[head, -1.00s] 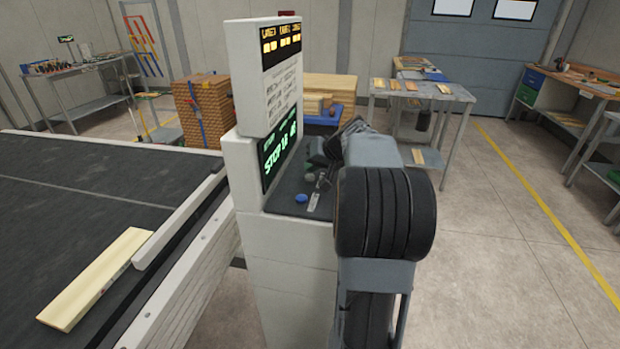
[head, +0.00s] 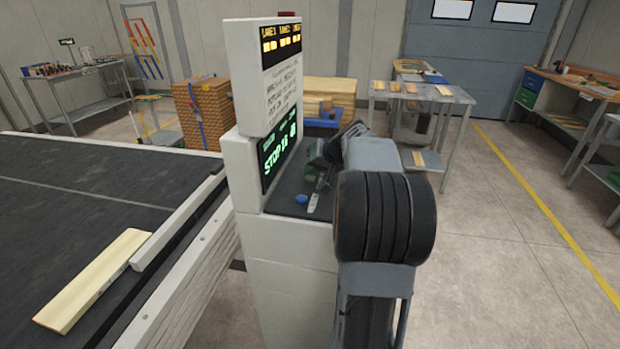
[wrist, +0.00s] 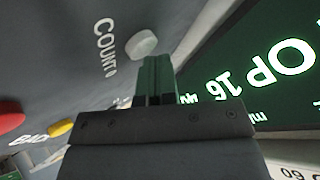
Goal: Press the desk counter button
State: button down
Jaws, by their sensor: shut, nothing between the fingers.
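The grey-white round button (wrist: 142,44) beside the "COUNT" lettering shows in the wrist view, just beyond my fingertips. My gripper (wrist: 155,60) is shut and empty, its green fingers pointing at the panel near that button. I cannot tell whether the fingertips touch it. In the head view my gripper (head: 316,174) is low over the desk top (head: 286,203) of the white control cabinet and hides the grey button. The cabinet's green display (head: 278,150) reads "STOP 16".
A red button (wrist: 10,113) and a yellow button (wrist: 60,127) show in the wrist view. The upright display stands close beside my gripper. A conveyor (head: 100,190) carrying a wooden board (head: 92,280) lies left.

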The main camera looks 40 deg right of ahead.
jog(key=shift+f, duration=0.25)
jog(key=shift+r, duration=0.1)
dwell(0.5)
jog(key=shift+r, duration=0.75)
jog(key=shift+r+p, duration=1.9)
jog(key=shift+r, duration=0.65)
